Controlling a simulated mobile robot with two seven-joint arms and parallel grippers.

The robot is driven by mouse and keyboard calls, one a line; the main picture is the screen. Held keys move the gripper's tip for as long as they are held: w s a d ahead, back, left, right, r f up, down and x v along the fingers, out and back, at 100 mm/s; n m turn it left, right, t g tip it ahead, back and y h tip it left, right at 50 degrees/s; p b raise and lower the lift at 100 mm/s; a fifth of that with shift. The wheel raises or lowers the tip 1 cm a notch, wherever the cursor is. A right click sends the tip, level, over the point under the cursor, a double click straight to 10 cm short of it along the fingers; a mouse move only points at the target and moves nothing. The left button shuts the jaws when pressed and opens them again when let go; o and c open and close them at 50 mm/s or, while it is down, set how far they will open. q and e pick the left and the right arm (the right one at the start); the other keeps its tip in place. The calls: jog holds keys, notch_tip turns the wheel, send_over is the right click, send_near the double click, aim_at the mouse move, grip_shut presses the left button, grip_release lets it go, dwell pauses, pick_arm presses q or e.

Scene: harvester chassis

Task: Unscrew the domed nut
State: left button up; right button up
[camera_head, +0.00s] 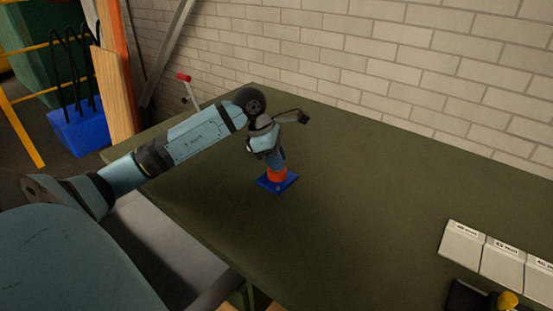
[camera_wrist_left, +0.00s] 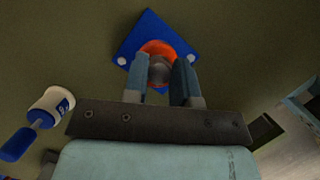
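The domed nut (camera_wrist_left: 160,70) is a grey dome seen between the fingers of my left gripper in the left wrist view. It sits inside an orange ring on a blue square base (camera_wrist_left: 143,28) with white corner spots. In the head view the blue base (camera_head: 264,182) and orange ring (camera_head: 277,174) stand on the green table. My left gripper (camera_head: 277,164) points down at the ring, and its fingers (camera_wrist_left: 160,75) flank the dome on both sides. The dome fills the visible gap, but firm contact cannot be made out. In the head view the nut is hidden. My right gripper is out of view.
The green table (camera_head: 360,220) is mostly clear around the base. Labelled white trays (camera_head: 500,262) and a dark item with a yellow top (camera_head: 507,300) stand at the right edge. A brick wall borders the back. The wrist view shows a white and blue container (camera_wrist_left: 52,103) at left.

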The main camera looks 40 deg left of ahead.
pick_arm(q)
grip_shut()
jog(key=n+t+y, duration=0.1)
jog(key=n, duration=0.3)
jog(key=shift+n, duration=0.4)
jog(key=n+y, duration=0.1)
jog(key=n, duration=0.1)
jog(key=n+y, duration=0.1)
jog(key=n, duration=0.2)
jog(key=shift+n+t+b, duration=0.3)
jog(key=shift+t+b, duration=0.05)
jog(key=shift+t, duration=0.05)
jog(key=n+y, duration=0.2)
jog(key=n, duration=0.3)
